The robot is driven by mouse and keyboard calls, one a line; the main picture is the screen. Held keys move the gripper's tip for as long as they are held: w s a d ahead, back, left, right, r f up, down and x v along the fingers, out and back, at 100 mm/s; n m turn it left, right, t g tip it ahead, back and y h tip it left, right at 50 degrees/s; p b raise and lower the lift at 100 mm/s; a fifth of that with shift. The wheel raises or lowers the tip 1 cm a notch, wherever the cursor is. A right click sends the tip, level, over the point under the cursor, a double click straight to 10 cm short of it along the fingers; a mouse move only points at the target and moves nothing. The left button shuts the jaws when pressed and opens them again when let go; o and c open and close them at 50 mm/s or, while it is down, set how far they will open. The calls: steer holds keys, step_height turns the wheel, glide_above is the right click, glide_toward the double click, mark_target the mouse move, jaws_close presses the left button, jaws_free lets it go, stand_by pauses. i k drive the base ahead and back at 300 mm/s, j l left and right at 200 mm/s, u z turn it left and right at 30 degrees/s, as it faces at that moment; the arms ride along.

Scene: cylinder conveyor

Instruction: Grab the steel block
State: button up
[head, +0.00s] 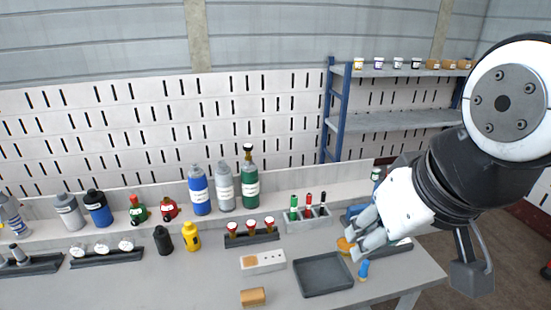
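My gripper (354,246) is at the right of the workbench, reaching in from the right, with its two fingers apart. A small orange piece (343,246) shows beside the fingertips; I cannot tell whether they touch it. No block in view is clearly steel. A pale grey block with several small dark holes (279,260) lies left of the gripper, with a tan piece on its left part. A tan block (253,297) lies near the bench's front. Part of the bench behind my gripper is hidden.
A dark empty tray (323,274) lies left of the gripper, with a small blue piece (363,269) at its right. Bottles (226,188) stand along the back ledge. A grey holder (309,223) carries coloured items. The bench's front left (150,290) is clear.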

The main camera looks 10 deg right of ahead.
mark_target(255, 263)
steer(key=i+j+u, duration=0.1)
steer(key=u, duration=0.25)
steer(key=i+j+u, duration=0.1)
steer(key=u, duration=0.3)
steer(key=i+j+u, duration=0.1)
steer(key=u, duration=0.25)
